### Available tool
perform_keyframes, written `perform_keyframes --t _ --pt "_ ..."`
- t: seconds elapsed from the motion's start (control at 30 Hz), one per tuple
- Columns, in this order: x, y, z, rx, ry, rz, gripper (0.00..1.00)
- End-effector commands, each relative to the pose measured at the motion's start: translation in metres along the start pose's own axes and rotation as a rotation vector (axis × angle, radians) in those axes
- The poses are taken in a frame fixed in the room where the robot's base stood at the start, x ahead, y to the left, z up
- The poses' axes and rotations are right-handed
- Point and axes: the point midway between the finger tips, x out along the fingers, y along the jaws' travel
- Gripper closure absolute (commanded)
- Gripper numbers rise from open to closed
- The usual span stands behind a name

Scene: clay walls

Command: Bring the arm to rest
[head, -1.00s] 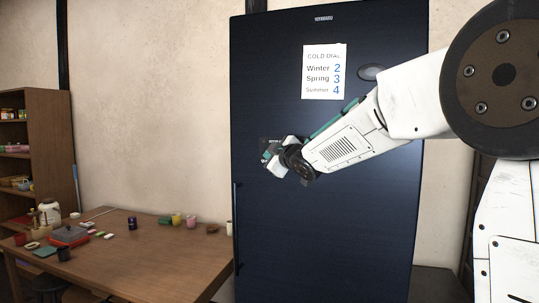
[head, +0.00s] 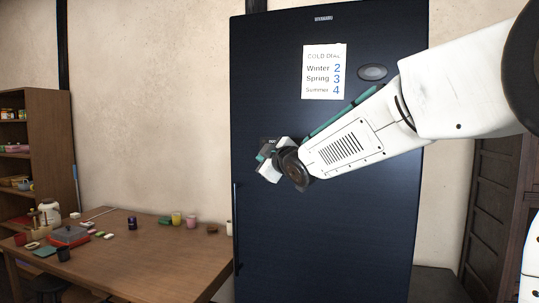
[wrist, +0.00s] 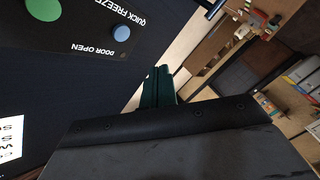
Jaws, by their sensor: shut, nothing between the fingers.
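My white arm reaches in from the right in the head view, in front of the dark blue fridge (head: 325,230). My gripper (head: 264,165) is at the arm's far end, near the fridge's left edge; its fingers are small and partly hidden there. In the wrist view my gripper (wrist: 158,75) shows green fingers that are together and empty. A black panel (wrist: 90,28) with a green button (wrist: 43,8) and a blue button (wrist: 121,33) is on the fridge, apart from the fingers. In the head view the gripper and wrist cover most of this panel.
A white dial note (head: 324,72) and a dark oval (head: 373,72) are on the fridge door. A long handle (head: 236,228) runs down its left edge. A wooden table (head: 150,255) with cups and small items stands at left, beside a shelf (head: 50,130).

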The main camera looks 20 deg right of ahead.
Motion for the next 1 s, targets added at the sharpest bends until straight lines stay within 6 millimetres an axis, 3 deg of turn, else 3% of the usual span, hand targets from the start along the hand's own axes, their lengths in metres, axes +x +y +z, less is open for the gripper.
perform_keyframes --t 0.37,0.47,0.57,0.67,0.8,1.0 --pt "0.0 -0.001 0.004 0.013 -0.015 -0.006 1.0" --pt "-0.002 -0.011 0.024 0.062 -0.109 -0.041 1.0" --pt "-0.02 -0.041 0.069 0.164 -0.307 -0.116 1.0" --pt "-0.072 -0.073 0.109 0.297 -0.552 -0.196 1.0" --pt "-0.167 -0.114 0.142 0.476 -0.868 -0.283 1.0" --pt "-0.311 -0.17 0.151 0.685 -1.233 -0.399 1.0"
